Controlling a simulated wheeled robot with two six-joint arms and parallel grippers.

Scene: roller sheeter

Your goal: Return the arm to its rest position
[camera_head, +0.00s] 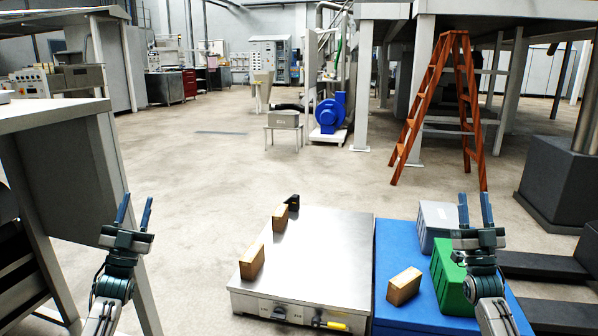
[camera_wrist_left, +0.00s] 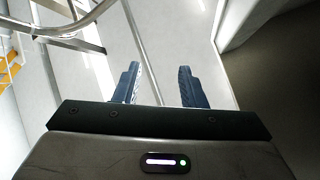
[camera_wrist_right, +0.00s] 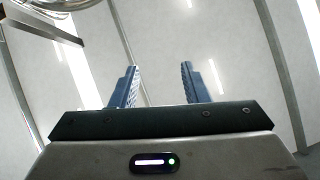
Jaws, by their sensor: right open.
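My left gripper (camera_head: 135,212) is raised at the left of the head view, its fingers pointing up, apart and empty. Its open fingers also show in the left wrist view (camera_wrist_left: 160,85), with only walls and ceiling beyond. My right gripper (camera_head: 475,210) is raised at the right, in front of the blue surface and the bins as seen from the head. Its fingers point up, apart and empty. They also show in the right wrist view (camera_wrist_right: 158,86) against a pale ceiling. Neither gripper touches anything that I can see.
A steel-topped machine (camera_head: 318,262) bears two wooden blocks (camera_head: 252,261) (camera_head: 280,218). Beside it, a blue surface (camera_head: 388,238) holds another wooden block (camera_head: 404,287), a green bin (camera_head: 449,283) and a grey bin (camera_head: 436,217). A grey cabinet (camera_head: 75,165) stands at left. Open floor (camera_head: 200,200) lies between.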

